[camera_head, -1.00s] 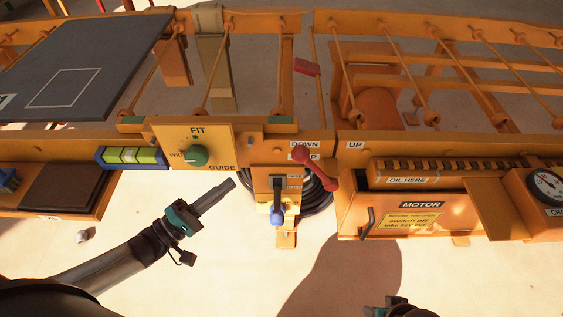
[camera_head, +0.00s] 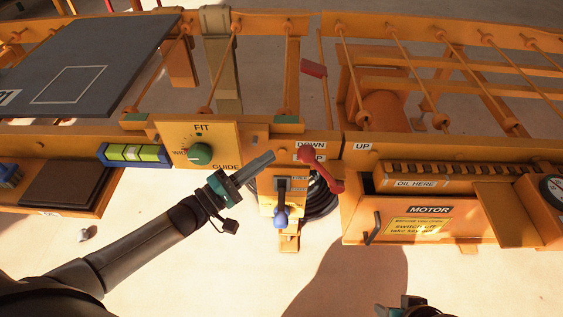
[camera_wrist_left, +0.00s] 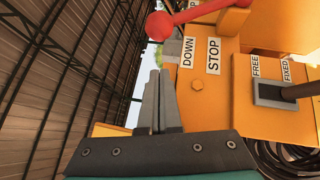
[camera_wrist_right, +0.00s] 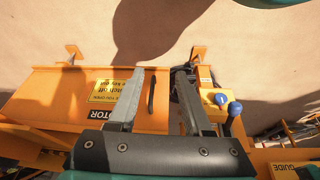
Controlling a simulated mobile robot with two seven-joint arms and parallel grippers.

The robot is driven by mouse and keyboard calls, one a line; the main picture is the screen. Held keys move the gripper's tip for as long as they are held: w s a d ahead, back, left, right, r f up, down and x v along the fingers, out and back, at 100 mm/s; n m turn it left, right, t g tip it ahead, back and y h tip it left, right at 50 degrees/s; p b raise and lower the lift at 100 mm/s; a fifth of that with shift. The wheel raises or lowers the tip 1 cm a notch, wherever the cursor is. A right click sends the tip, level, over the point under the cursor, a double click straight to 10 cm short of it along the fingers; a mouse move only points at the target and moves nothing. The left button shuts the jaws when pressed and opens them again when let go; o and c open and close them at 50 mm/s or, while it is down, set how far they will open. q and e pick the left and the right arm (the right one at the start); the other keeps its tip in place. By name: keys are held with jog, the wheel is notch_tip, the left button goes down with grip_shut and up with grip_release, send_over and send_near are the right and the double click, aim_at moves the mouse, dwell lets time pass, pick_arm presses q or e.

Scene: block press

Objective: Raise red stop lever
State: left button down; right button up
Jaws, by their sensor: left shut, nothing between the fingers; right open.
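The red stop lever (camera_head: 323,170) has a round knob at its upper left and slants down to the right, beside the DOWN and STOP labels. In the left wrist view its red knob (camera_wrist_left: 159,26) shows at the top, ahead of the fingertips. My left gripper (camera_head: 271,156) is shut and empty, a short way left of the knob; in the left wrist view its fingers (camera_wrist_left: 160,75) point at the knob, apart from it. My right gripper (camera_head: 397,309) is at the bottom edge, mostly cut off; in the right wrist view its fingers (camera_wrist_right: 158,75) are open and empty.
A blue-knobbed lever (camera_head: 281,215) in a FREE/FIXED slot hangs below the red lever, with black coiled hose behind it. A green dial (camera_head: 199,154) is to the left. The yellow motor box (camera_head: 405,215) stands to the right. Open floor lies in front.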

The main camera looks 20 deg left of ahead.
pick_arm(q)
jog(key=d, duration=0.2)
jog(key=d+r, duration=0.1)
jog(key=d, duration=0.1)
jog(key=shift+w, duration=0.4)
pick_arm(e)
jog(key=shift+r, duration=0.85)
pick_arm(q)
jog(key=shift+r, duration=0.1)
pick_arm(e)
jog(key=shift+r, duration=0.1)
